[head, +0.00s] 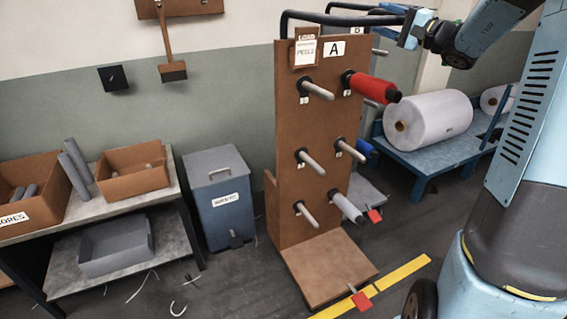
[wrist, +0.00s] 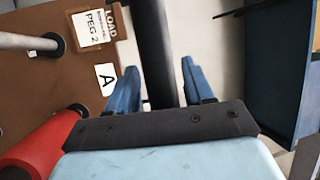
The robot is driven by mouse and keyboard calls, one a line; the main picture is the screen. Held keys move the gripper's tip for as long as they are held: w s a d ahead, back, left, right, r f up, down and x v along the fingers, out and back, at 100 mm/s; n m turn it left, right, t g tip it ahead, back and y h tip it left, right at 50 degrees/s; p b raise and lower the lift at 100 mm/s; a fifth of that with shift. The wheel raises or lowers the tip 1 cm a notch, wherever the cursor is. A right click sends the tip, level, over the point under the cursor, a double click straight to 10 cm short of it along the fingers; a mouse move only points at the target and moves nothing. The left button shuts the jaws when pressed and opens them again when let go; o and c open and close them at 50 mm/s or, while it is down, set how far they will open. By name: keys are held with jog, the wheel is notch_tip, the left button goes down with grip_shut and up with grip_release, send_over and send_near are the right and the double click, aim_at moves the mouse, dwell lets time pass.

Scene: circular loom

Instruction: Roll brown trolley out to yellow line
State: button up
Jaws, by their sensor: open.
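The brown trolley (head: 310,140) stands upright in the middle of the head view, with side A and its pegs facing me. A black handle bar (head: 340,17) runs across its top. The yellow line (head: 402,271) is on the floor at the trolley's front right, close to its base. My gripper (head: 410,30) is at the right end of the handle. In the wrist view my gripper (wrist: 160,66) is open, with the dark bar (wrist: 154,40) between its two blue fingers. Whether the fingers touch the bar I cannot tell.
A red bobbin (head: 375,86) sits on an upper peg. A red pedal (head: 361,301) is at the base front. A blue-grey bin (head: 220,200) and a bench with brown boxes (head: 133,171) stand left. A large white roll (head: 430,118) lies on a blue stand behind right.

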jog(key=shift+a+r, duration=0.1)
jog(key=shift+r, duration=0.05)
jog(key=shift+r, duration=1.25)
jog(key=o, duration=0.3)
jog(key=shift+r, duration=0.35)
jog(key=shift+o, duration=0.2)
jog(key=v, duration=1.3)
jog(key=shift+d+f, duration=0.25)
jog(key=shift+f, duration=0.1)
jog(key=c, duration=0.3)
jog(key=s+d+f, duration=0.1)
jog(key=s, duration=0.2)
jog(key=s+d, duration=0.2)
jog(key=s+d+f, duration=0.1)
jog(key=s, duration=0.2)
jog(key=shift+s+d+f, duration=0.2)
jog(key=shift+s+f, duration=0.1)
jog(key=shift+f, duration=0.1)
jog(key=x, duration=1.3)
jog(key=shift+a+r, duration=0.1)
jog(key=shift+a, duration=0.2)
